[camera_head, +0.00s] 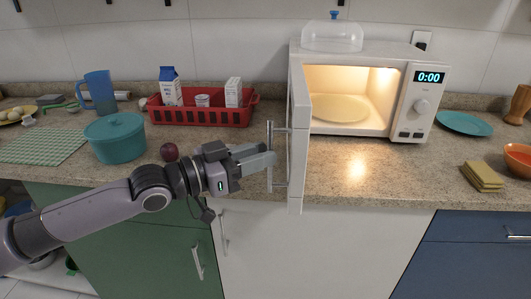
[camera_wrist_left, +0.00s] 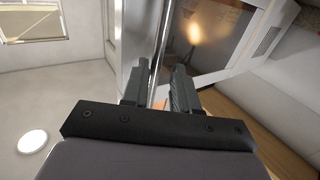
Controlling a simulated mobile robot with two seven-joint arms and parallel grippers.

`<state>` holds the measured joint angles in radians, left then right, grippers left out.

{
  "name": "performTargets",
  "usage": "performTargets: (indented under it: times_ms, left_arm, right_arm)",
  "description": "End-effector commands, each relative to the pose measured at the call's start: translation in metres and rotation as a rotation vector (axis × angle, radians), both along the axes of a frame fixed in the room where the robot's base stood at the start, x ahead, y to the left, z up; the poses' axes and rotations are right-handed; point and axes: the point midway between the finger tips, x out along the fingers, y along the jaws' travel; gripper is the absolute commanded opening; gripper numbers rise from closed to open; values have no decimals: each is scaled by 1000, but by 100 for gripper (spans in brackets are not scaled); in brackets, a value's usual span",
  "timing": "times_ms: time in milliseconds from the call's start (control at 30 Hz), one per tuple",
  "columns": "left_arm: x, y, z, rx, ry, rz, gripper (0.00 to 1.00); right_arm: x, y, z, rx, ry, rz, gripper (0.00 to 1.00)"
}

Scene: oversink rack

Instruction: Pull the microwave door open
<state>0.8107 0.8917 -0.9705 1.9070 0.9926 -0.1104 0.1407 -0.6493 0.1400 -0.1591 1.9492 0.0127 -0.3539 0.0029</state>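The white microwave (camera_head: 408,93) stands on the counter with its inside lit and a round plate in it. Its door (camera_head: 300,118) is swung wide open, standing out toward the counter's front edge. The long metal door handle (camera_head: 270,170) is on the door's left-facing side. My left gripper (camera_head: 266,160) is at the handle, with its fingers close together on either side of the bar. In the left wrist view the handle (camera_wrist_left: 162,40) runs between the fingers of the left gripper (camera_wrist_left: 161,78). My right gripper is not in view.
A teal pot (camera_head: 115,138) and a dark red round fruit (camera_head: 169,152) lie left of the door, near my left arm. A red crate (camera_head: 237,115) stands behind. Yellow sponges (camera_head: 482,176) and an orange bowl (camera_head: 518,158) are at the right. A clear cover (camera_head: 332,37) sits on the microwave.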

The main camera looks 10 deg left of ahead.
Motion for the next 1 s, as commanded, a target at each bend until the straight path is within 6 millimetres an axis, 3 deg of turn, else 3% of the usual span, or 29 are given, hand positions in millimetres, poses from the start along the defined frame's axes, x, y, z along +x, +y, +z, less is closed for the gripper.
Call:
performTargets:
  times_ms: [400, 1000]
  left_arm:
    - [-30, 34, 0, 1, -3, 2, 29]
    - [-33, 37, 1, 0, -3, 0, 29]
  right_arm:
    - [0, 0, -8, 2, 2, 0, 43]
    - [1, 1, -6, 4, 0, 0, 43]
